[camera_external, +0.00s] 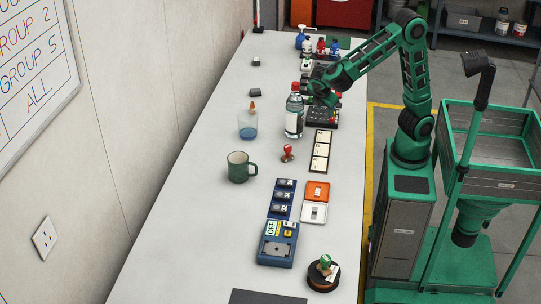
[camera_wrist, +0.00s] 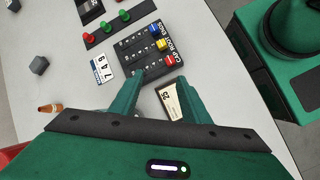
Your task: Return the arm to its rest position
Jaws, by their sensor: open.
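My green arm (camera_external: 417,75) rises from its base at the right and bends over the table's right side. My gripper (camera_external: 318,97) is over the table near a black control panel (camera_external: 322,118), close to a clear bottle (camera_external: 294,118) with a red cap. In the wrist view my gripper (camera_wrist: 161,84) has its two green fingers apart with nothing held between them. The black panel with coloured switches (camera_wrist: 146,55) lies beyond the fingertips. A pale card (camera_wrist: 172,102) shows between the fingers. I cannot tell the exact height of the fingertips above the table.
On the table (camera_external: 190,215) stand a cup with blue liquid (camera_external: 248,124), a green mug (camera_external: 239,168), a red stamp (camera_external: 287,153), a blue panel (camera_external: 277,245) and a spool (camera_external: 323,273). Several bottles (camera_external: 320,46) stand at the far end. The table's left side is mostly clear.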

